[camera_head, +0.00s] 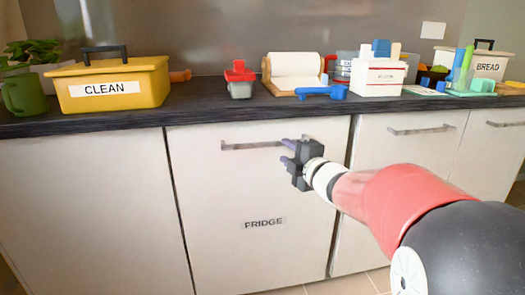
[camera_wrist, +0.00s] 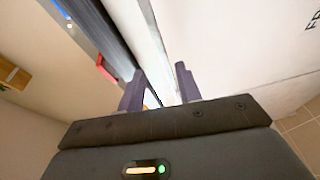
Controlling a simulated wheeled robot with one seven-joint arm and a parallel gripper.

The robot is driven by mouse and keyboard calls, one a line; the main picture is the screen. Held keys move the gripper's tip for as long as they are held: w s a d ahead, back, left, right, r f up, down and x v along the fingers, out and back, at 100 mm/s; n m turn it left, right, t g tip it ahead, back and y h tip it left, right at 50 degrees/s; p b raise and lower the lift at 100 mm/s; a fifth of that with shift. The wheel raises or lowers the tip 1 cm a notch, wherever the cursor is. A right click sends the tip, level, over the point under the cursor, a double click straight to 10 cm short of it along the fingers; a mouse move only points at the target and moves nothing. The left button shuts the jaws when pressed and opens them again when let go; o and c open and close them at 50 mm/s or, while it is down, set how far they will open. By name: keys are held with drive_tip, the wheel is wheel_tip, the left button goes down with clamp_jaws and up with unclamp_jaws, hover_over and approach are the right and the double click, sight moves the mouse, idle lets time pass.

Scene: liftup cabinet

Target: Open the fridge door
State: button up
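The fridge door (camera_head: 230,190) is a pale cabinet panel under the dark counter, labelled "FRIDGE", and appears shut. Its grey bar handle (camera_head: 250,145) runs level near the top edge. My gripper (camera_head: 286,152) is at the right end of this handle, fingers toward the door, hiding that end. In the wrist view my gripper (camera_wrist: 160,88) has its two purple-grey fingers apart. A pale strip runs between them in the picture; I cannot tell if it is the handle or the door's edge, or whether the fingers touch it. The door face (camera_wrist: 235,45) fills the right side there.
The dark counter (camera_head: 140,118) overhangs the doors. It holds a yellow "CLEAN" box (camera_head: 112,88), a red-topped container (camera_head: 240,80), a white box (camera_head: 378,78) and a "BREAD" box (camera_head: 487,66). Another handled door (camera_head: 405,180) adjoins on the right. Tiled floor (camera_head: 345,286) shows below.

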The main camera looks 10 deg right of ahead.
sight(269, 145)
drive_tip(key=w+a, duration=0.1)
drive_tip(key=w, duration=0.1)
drive_tip(key=w+a+n+y, duration=0.1)
drive_tip(key=w, duration=0.2)
drive_tip(key=w+a+n, duration=0.1)
drive_tip(key=w+a, duration=0.1)
drive_tip(key=shift+w+f+y+p, duration=0.35)
drive_tip(key=shift+w+y+p, duration=0.05)
clamp_jaws()
